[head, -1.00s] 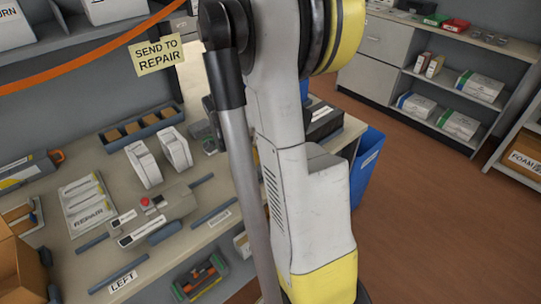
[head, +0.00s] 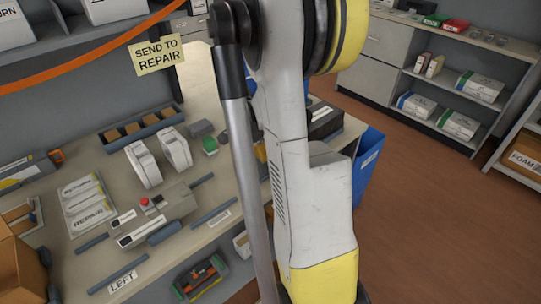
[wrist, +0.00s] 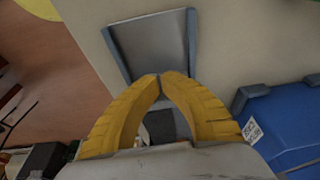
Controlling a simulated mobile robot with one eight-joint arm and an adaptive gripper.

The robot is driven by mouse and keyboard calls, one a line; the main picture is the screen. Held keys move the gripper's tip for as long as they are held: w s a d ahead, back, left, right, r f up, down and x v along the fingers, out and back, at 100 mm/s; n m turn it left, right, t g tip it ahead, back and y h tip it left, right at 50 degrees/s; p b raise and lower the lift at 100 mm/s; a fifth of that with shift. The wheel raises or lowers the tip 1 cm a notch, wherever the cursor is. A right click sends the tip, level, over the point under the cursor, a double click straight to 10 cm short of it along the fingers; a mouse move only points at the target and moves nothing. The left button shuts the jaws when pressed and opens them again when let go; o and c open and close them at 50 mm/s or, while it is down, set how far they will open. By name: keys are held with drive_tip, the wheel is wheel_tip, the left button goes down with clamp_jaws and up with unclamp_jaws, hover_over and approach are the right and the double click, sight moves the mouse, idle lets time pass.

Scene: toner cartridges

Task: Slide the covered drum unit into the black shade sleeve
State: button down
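My gripper (wrist: 161,76) shows in the wrist view with its two yellow fingers bowed and their tips together. A dark square patch and a pale edge show between the fingers; I cannot tell what they belong to. No held thing is clear. In the head view my arm hides most of the gripper; a bit of yellow shows behind it. A dark box (head: 325,121) stands at the table's right end, perhaps the black shade sleeve. A grey block (head: 201,129) and a small green-topped item (head: 209,146) lie left of my arm. I cannot identify the covered drum unit with certainty.
In the wrist view, a grey metal plate with blue-grey side rails (wrist: 151,47) lies beyond the fingertips, and a blue case (wrist: 285,125) is at right. White upright units (head: 176,149), a grey device with a red button (head: 168,212) and REPAIR-labelled packs (head: 87,205) crowd the table's left.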

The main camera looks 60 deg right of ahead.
drive_tip(key=shift+s+d, duration=0.45)
drive_tip(key=shift+d, duration=1.4)
drive_tip(key=shift+s+d, duration=0.45)
drive_tip(key=shift+d, duration=1.45)
drive_tip(key=shift+s+d, duration=0.45)
drive_tip(key=shift+d, duration=1.4)
drive_tip(key=shift+s+d, duration=0.25)
drive_tip(key=shift+d, duration=0.7)
drive_tip(key=shift+w+a, duration=0.25)
drive_tip(key=shift+a, duration=0.75)
drive_tip(key=shift+w+a, duration=0.25)
drive_tip(key=shift+a, duration=0.7)
wheel_tip(320, 180, up, 8)
drive_tip(key=p, duration=0.5)
